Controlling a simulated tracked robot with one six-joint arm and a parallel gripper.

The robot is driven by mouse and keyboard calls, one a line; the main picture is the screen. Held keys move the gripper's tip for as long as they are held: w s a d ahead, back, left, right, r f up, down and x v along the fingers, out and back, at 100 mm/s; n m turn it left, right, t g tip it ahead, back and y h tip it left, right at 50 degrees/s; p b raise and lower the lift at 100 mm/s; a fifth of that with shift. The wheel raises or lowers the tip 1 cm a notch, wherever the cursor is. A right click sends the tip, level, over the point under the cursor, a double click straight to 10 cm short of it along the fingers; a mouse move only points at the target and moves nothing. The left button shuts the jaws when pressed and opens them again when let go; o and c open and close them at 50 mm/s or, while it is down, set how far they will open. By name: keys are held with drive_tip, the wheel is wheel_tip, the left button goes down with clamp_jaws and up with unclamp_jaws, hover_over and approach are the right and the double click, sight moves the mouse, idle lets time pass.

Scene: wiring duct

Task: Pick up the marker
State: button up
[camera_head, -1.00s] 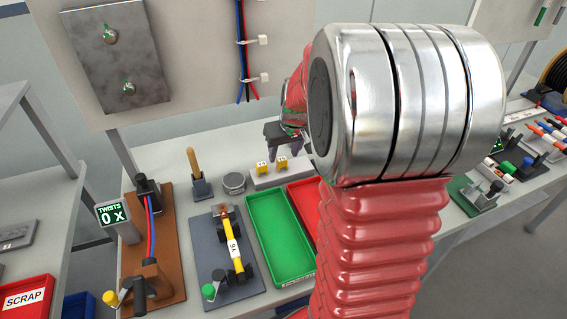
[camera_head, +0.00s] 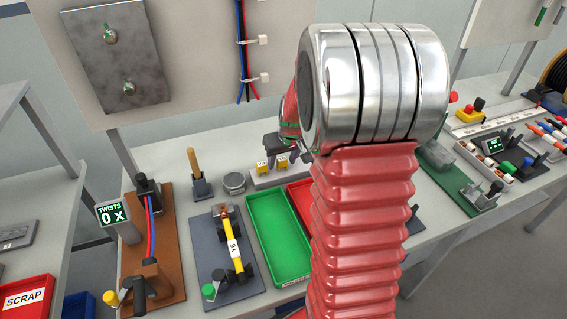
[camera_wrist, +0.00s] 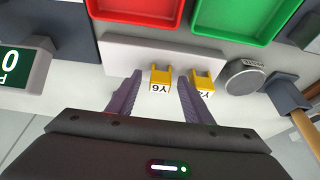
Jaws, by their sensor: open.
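Two small yellow markers stand on a white block (camera_wrist: 112,50). The one labelled Y6 (camera_wrist: 160,78) lies between my gripper's fingers in the wrist view, with no clear contact. The second yellow marker (camera_wrist: 203,78) stands just right of the right finger, which partly covers its label. My gripper (camera_wrist: 160,80) is open and empty, its purple fingers reaching toward the block. In the head view my gripper (camera_head: 281,146) is just behind the white block (camera_head: 273,176), close to the left marker (camera_head: 262,168) and the right marker (camera_head: 282,161).
A green tray (camera_head: 278,240) and a red tray (camera_head: 303,194) lie in front of the block. A round grey tin (camera_wrist: 245,77) and a wooden-handled tool (camera_head: 194,166) stand nearby. A fixture (camera_head: 220,270) holds a yellow piece with a white label. My arm hides part of the bench.

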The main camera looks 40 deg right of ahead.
drive_tip(key=shift+w+f, duration=0.1)
drive_tip(key=shift+f, duration=0.25)
idle(0.3)
drive_tip(key=c, duration=1.1)
